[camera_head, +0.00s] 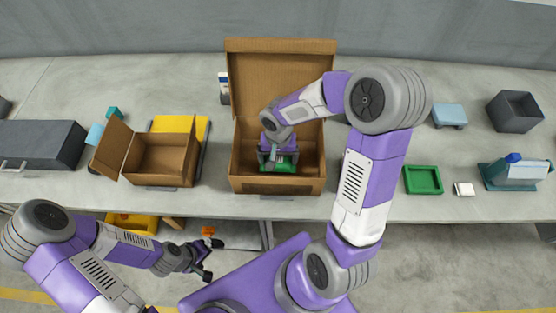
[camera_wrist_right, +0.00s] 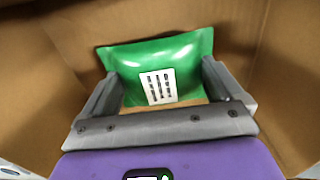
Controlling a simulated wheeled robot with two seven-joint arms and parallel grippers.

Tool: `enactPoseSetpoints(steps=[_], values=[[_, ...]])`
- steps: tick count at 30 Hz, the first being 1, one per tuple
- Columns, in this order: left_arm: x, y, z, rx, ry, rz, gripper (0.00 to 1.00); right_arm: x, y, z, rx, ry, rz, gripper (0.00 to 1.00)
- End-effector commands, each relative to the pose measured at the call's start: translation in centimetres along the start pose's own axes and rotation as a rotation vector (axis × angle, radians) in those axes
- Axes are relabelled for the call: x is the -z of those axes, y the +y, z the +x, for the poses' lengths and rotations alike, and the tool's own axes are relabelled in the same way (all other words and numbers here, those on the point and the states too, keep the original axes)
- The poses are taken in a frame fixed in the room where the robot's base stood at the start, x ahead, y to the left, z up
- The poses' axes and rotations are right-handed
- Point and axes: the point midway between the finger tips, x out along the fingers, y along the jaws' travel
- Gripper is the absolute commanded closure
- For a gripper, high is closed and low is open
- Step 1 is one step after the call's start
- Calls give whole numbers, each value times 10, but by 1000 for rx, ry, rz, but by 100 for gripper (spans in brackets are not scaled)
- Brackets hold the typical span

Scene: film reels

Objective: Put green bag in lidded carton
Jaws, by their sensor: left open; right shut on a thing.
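The lidded carton (camera_head: 278,185) stands on the bench with its lid (camera_head: 280,65) raised at the back. The green bag (camera_head: 287,162) is inside the carton, low between its walls. In the right wrist view the green bag (camera_wrist_right: 160,60) shows a white label with dark marks, and brown cardboard surrounds it. My right gripper (camera_head: 275,160) reaches down into the carton and is shut on the bag; its fingers (camera_wrist_right: 160,95) sit at both sides of it. Whether the bag touches the carton floor cannot be told. My left gripper (camera_head: 208,262) is open and empty, below the bench's front edge.
An open carton (camera_head: 160,160) with spread flaps stands to the left, before a yellow tray (camera_head: 182,125). A dark grey box (camera_head: 42,145) lies further left. A green tray (camera_head: 423,180), a small white item (camera_head: 464,189) and a grey bin (camera_head: 515,110) are at the right.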

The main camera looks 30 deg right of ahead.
Motion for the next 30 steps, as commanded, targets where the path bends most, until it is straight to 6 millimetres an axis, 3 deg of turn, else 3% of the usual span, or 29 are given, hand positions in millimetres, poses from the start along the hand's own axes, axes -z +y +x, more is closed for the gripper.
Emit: enactPoseSetpoints(steps=[3,14,15,26,30], values=[[0,-2,5,0,0,0,0,0,0,15,0,-2,0,43],[0,-3,8,0,0,0,0,0,0,18,1,1,0,43],[0,-3,7,0,0,0,0,0,0,18,0,0,0,2],[0,0,1,0,0,0,0,0,0,12,0,0,0,0],[0,2,-4,0,0,0,0,1,0,-13,2,5,1,0]])
